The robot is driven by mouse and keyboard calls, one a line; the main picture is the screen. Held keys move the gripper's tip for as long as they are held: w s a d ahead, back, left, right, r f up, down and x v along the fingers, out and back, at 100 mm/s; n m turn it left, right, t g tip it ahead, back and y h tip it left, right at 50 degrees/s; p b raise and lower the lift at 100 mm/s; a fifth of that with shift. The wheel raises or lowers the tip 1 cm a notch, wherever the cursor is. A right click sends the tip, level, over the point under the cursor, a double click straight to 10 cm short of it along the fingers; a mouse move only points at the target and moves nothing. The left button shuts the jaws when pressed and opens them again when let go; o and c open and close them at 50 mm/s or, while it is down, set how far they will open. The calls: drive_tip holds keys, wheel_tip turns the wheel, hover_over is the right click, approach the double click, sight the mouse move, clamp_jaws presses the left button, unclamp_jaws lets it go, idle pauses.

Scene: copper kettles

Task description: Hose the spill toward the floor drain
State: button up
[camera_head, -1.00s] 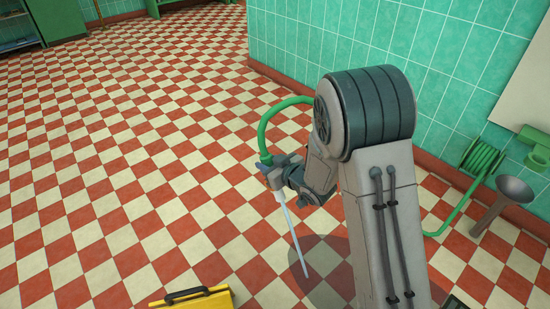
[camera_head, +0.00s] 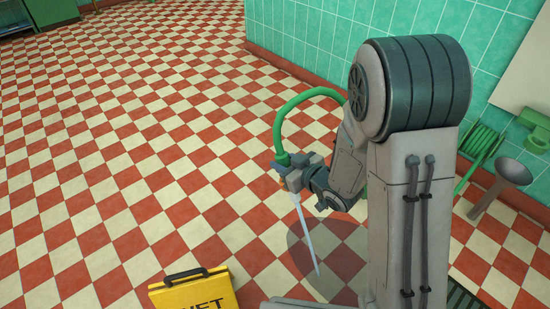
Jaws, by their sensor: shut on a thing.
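My gripper (camera_head: 292,172) is shut on the green hose (camera_head: 283,122) near its nozzle end, above the floor. The hose arches up from the gripper and passes behind my arm. A thin pale water jet (camera_head: 304,230) runs down from the nozzle to the spill (camera_head: 338,265). The spill is a dark round wet patch on the checkered tiles, partly hidden by my arm on its right. The floor drain (camera_head: 466,299) is a dark slotted grate at the bottom edge, right of my arm and partly cut off.
A yellow wet-floor sign (camera_head: 198,293) with a dark handle stands at the bottom, left of the spill. A green hose reel (camera_head: 482,145) and a grey funnel-shaped thing (camera_head: 505,180) are by the tiled wall (camera_head: 305,35) at right. The floor at left is clear.

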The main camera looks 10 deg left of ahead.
drive_tip(key=d, duration=0.1)
drive_tip(key=s+d, duration=0.1)
drive_tip(key=shift+s+d, duration=0.15)
drive_tip(key=shift+d, duration=0.25)
drive_tip(key=w+d+p, duration=0.2)
drive_tip(key=w+d, duration=0.3)
drive_tip(key=w, duration=0.5)
drive_tip(key=w+d+p, duration=0.3)
drive_tip(key=w+d, duration=0.2)
drive_tip(key=w, duration=0.6)
drive_tip(key=shift+w+d, duration=0.2)
drive_tip(key=shift+w, duration=0.1)
drive_tip(key=shift+s, duration=0.1)
